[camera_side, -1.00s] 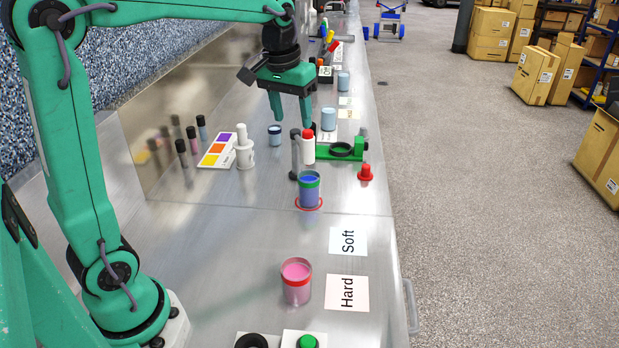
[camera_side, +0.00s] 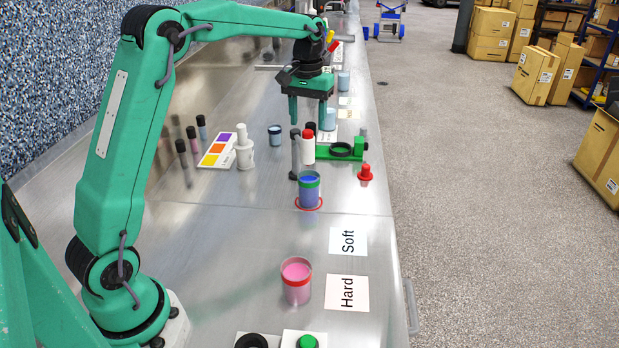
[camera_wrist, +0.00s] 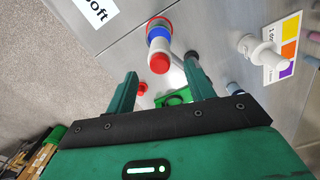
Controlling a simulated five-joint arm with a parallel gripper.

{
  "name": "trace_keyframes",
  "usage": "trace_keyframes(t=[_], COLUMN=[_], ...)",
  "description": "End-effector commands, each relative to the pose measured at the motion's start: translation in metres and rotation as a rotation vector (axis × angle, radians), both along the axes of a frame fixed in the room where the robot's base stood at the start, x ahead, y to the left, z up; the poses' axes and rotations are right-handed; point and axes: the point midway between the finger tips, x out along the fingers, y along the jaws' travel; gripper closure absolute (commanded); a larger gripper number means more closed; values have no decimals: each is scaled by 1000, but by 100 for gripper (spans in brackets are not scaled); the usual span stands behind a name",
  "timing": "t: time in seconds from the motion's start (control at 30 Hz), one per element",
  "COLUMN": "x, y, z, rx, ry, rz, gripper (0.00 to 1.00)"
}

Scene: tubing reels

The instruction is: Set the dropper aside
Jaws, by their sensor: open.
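A slim white bottle with a red cap (camera_side: 308,150), probably the dropper, stands upright beside a dark grey post (camera_side: 295,156). In the wrist view its red cap (camera_wrist: 158,63) shows between and beyond the fingers. Another white bottle with a narrow nozzle (camera_side: 244,151) stands to the left by a colour card; it also shows in the wrist view (camera_wrist: 262,54). My gripper (camera_side: 308,122) is open and empty, fingers pointing down, around or just behind the red-capped bottle's top; I cannot tell the exact depth. The wrist view shows both fingers (camera_wrist: 161,72) apart, touching nothing.
A blue cup (camera_side: 309,190) stands on a red ring in front. A green holder (camera_side: 359,149) and a red knob (camera_side: 366,173) are to the right. A pink cup (camera_side: 296,282) stands nearer. Clear metal bench lies left of the blue cup.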

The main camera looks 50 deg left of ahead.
Motion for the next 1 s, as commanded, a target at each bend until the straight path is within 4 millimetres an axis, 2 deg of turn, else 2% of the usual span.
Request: trace_keyframes(t=[0.17, 0.7, 1.0], x=[0, -1, 0], y=[0, 0, 0], z=[-10, -69, -77], rx=[-1, 0, 0], ry=[2, 2, 0], rz=[-1, -1, -1], gripper=[47, 47, 47])
